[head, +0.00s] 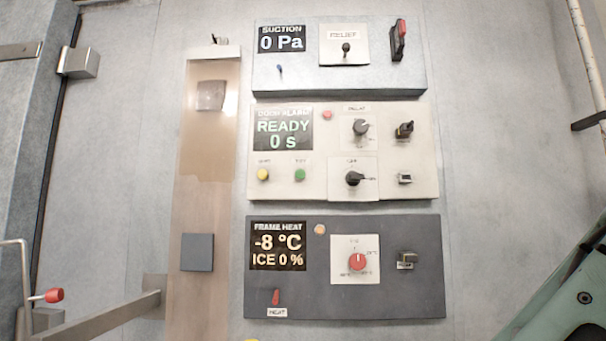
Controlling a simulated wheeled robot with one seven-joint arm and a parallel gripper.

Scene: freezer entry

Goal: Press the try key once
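The door alarm panel (395,185) is a white box in the middle of the wall. Its display (283,128) reads "READY" and "0 s". Below the display are a yellow round key (263,174) and a green round key (300,174), each under a small label. The labels are too blurred to read surely; the one over the green key may read "TRY". Nothing covers either key. My gripper is not in view; a green and black part of my arm shows at the lower right, apart from the panel.
Above is the suction panel (400,80), reading 0 Pa; below is the dark frame heat panel (420,295). Several knobs and switches stick out of the panels. A metal lever bar (105,310) and a red-tipped handle (53,295) are at lower left.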

